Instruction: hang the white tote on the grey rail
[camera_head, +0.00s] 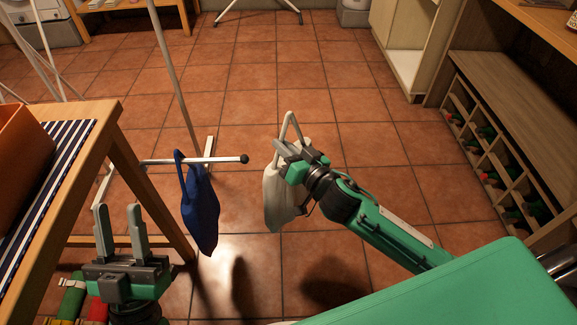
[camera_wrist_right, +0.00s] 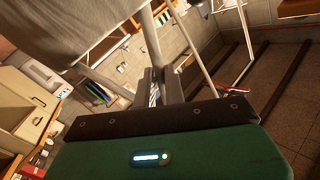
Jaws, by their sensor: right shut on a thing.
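The white tote (camera_head: 278,205) hangs to the right of the rail's free end, its pale handle loop standing up above my right gripper (camera_head: 283,150). That gripper is shut on the tote near the handle. In the right wrist view the pale cloth of the tote (camera_wrist_right: 90,25) fills the upper left, close to the fingers (camera_wrist_right: 163,80). The grey rail (camera_head: 215,160) runs sideways from a post and ends in a dark knob. The tote is apart from it. My left gripper (camera_head: 119,212) is open and empty, beside the wooden table.
A blue bag (camera_head: 202,215) hangs on the rail by its strap. A wooden table (camera_head: 110,125) with a striped cloth and an orange container (camera_head: 22,160) stands at left. A wooden bottle rack (camera_head: 490,150) stands at right. The tiled floor between is mostly clear.

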